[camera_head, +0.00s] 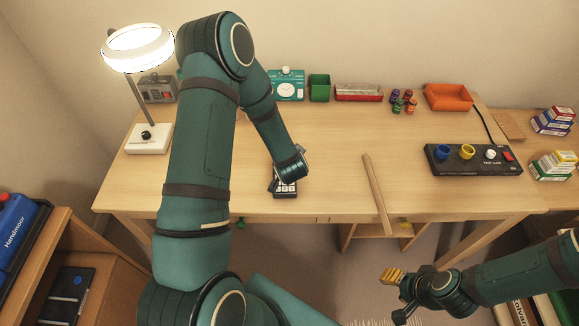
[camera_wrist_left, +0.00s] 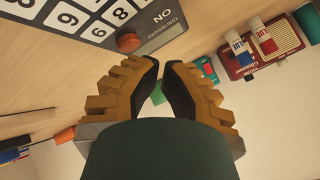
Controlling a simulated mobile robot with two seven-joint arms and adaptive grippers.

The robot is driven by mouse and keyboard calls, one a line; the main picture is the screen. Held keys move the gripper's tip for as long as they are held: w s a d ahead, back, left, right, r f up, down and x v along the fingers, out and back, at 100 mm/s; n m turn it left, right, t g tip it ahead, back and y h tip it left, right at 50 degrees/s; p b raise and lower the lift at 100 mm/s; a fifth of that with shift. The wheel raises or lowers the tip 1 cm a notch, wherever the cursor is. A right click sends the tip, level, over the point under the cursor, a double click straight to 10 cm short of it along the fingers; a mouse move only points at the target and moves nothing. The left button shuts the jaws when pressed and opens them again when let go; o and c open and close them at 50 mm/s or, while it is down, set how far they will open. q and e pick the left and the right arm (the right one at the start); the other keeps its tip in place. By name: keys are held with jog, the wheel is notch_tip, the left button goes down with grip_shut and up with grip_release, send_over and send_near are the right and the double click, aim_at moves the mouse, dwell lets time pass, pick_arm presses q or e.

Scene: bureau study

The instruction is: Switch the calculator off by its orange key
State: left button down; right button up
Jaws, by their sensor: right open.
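The calculator (camera_head: 286,190) lies near the front edge of the desk, partly hidden by my left arm in the head view. In the left wrist view the calculator (camera_wrist_left: 165,38) shows white number keys and an orange key (camera_wrist_left: 128,42) near its edge. My right gripper (camera_head: 393,292) is open and empty, in front of the desk at the lower right.
A wooden rod (camera_head: 377,193) lies across the desk's front edge, right of the calculator. A black panel (camera_head: 475,167) with knobs sits further right. A lit lamp (camera_head: 148,138) stands at the left. The desk's middle is clear.

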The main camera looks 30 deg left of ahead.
pick_arm(q)
jog(key=shift+r, duration=0.15)
notch_tip(320, 180, up, 6)
jog(key=p, duration=0.5)
dwell(0.4)
